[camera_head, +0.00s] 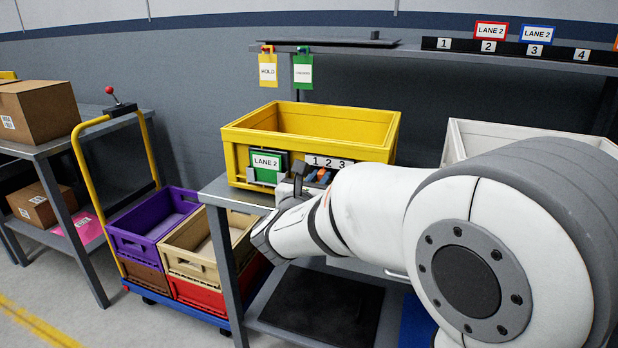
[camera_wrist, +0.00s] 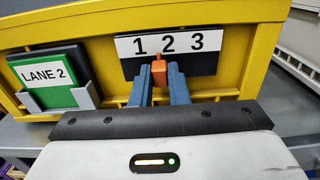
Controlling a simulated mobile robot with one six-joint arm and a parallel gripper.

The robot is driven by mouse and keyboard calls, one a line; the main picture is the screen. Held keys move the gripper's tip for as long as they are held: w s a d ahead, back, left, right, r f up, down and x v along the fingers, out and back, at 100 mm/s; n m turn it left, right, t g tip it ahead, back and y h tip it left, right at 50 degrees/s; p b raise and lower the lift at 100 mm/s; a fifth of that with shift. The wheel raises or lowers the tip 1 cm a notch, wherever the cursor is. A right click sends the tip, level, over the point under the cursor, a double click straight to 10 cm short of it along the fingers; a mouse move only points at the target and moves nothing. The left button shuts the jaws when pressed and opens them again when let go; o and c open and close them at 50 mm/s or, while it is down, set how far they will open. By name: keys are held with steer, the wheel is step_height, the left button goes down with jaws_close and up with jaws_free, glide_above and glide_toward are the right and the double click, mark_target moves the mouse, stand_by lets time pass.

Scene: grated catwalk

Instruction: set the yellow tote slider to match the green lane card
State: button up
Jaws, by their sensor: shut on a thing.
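The yellow tote (camera_head: 330,122) stands on a grey bench. Its front has a green-framed card (camera_head: 265,164) reading LANE 2, also clear in the wrist view (camera_wrist: 45,76). To the right, a white strip (camera_wrist: 168,43) reads 1, 2, 3 above a dark slot panel. My gripper (camera_wrist: 159,80) is shut on the knob, with a blue finger on each side. In the head view my arm partly hides the slider.
A white tote (camera_head: 458,143) stands to the right behind my arm. Overhead, a shelf (camera_head: 380,55) carries red and blue LANE 2 cards, and yellow and green tags hang from it. A cart with stacked crates (camera_head: 150,222) stands at left.

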steer(key=shift+s+d, duration=0.15)
steer(key=shift+d, duration=0.4)
stand_by(0.4)
steer(key=o, duration=0.6)
steer(key=shift+c, duration=0.2)
steer(key=shift+s, duration=0.1)
steer(key=v, duration=0.7)
steer(key=shift+r, duration=0.1)
